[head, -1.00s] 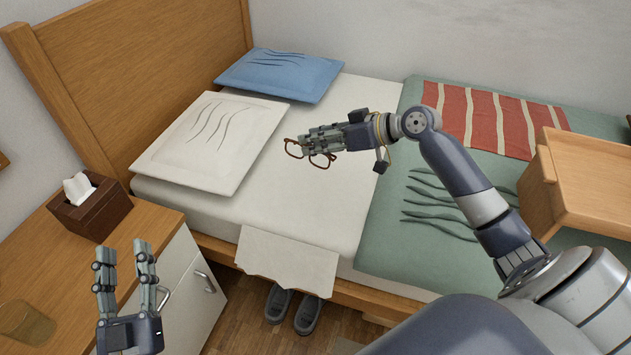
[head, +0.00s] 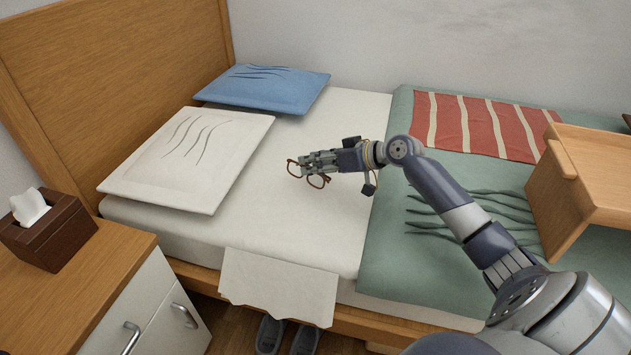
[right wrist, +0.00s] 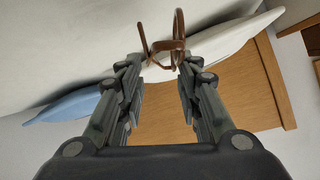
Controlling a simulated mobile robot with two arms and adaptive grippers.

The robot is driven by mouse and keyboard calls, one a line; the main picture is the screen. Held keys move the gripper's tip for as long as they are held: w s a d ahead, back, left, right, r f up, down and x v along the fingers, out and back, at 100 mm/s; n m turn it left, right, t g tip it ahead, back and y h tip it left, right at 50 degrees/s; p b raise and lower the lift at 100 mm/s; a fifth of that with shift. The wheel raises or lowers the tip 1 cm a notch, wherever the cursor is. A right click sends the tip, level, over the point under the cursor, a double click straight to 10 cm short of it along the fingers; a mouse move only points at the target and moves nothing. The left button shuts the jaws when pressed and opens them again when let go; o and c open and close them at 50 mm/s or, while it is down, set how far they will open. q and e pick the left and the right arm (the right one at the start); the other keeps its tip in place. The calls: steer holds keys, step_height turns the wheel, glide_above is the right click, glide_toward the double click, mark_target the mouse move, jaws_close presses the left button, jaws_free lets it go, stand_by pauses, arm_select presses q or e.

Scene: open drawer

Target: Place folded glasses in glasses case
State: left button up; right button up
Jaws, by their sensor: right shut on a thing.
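The brown-framed glasses (head: 317,181) are in my right gripper (head: 308,165), above the white bed sheet in the head view. The gripper's fingers cover part of the frame, so I cannot tell from the head view whether the temples are folded. In the right wrist view the glasses (right wrist: 180,45) show at the tips of my right gripper (right wrist: 160,68), with brown loops and a thin bar beyond the fingers. My left gripper is not in view. No glasses case shows in either view.
A bed with a white pillow (head: 185,160), a blue pillow (head: 262,88) and a green blanket (head: 400,270) fills the middle. A wooden tray table (head: 580,170) stands at right. A nightstand (head: 110,275) with a tissue box (head: 50,235) is at left.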

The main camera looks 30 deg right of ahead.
mark_target(316, 178)
steer(key=shift+f+b, duration=1.05)
steer(key=shift+f, duration=1.4)
steer(key=shift+f, duration=0.2)
steer(key=o, duration=1.2)
steer(key=shift+c, duration=0.2)
